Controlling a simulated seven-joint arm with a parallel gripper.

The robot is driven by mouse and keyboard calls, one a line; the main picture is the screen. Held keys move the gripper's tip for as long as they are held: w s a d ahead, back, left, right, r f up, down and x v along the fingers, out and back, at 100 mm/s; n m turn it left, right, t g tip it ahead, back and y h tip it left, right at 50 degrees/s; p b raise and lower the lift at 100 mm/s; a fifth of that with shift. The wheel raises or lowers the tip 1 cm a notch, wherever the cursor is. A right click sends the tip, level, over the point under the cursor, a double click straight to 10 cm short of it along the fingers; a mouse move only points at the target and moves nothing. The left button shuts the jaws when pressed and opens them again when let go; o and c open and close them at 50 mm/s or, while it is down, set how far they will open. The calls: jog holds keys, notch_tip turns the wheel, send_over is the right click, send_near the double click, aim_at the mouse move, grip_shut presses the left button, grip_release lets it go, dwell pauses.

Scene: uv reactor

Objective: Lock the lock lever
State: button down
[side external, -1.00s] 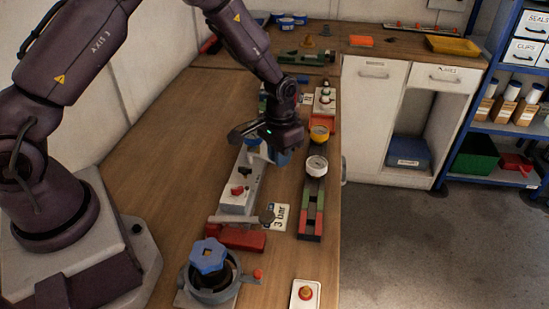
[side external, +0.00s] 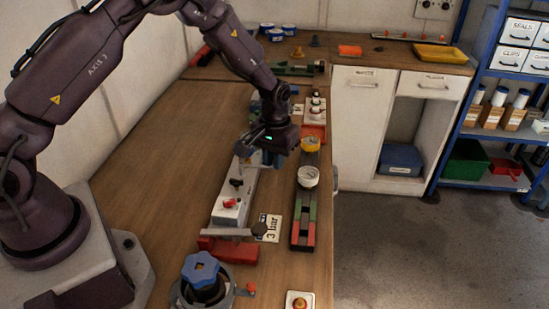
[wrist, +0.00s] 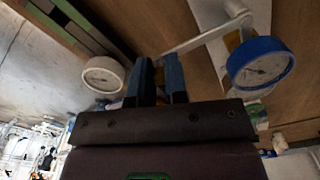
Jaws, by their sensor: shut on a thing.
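In the wrist view a slim grey lever (wrist: 205,39), which I take for the lock lever, runs from a round pivot at the upper right down to my fingers. My gripper (wrist: 160,70) has blue fingers close together, shut on the lever's end; the contact itself is mostly hidden. In the side view my gripper (side external: 270,158) is low over the far end of a long light-grey block (side external: 231,208), and hides the lever. A blue-rimmed gauge (wrist: 261,63) sits right of the fingers in the wrist view, and a white gauge (wrist: 103,74) sits to their left.
Nearer are a red block (side external: 230,250), a bar with a dark knob (side external: 259,229), a "3 bar" card (side external: 272,222) and a blue handwheel (side external: 200,268). Bench at left is clear.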

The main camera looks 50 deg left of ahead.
jog(key=shift+w, duration=0.1)
jog(key=c, duration=1.1)
grip_release()
notch_tip(320, 180, up, 13)
jog(key=shift+r, duration=0.1)
jog(key=s+r+m+t, duration=0.1)
jog(key=s+r+t, duration=0.1)
jog(key=s+r, duration=0.3)
jog(key=s+d+r+m+t, duration=0.1)
jog(key=s+r, duration=0.4)
jog(key=s, duration=0.7)
jog(key=s+r+m+t, duration=0.2)
jog(key=s+r, duration=0.3)
jog(key=s, duration=0.3)
jog(key=shift+s+d+m+t, duration=0.2)
jog(key=shift+d+m+t, duration=0.1)
jog(key=shift+d, duration=0.05)
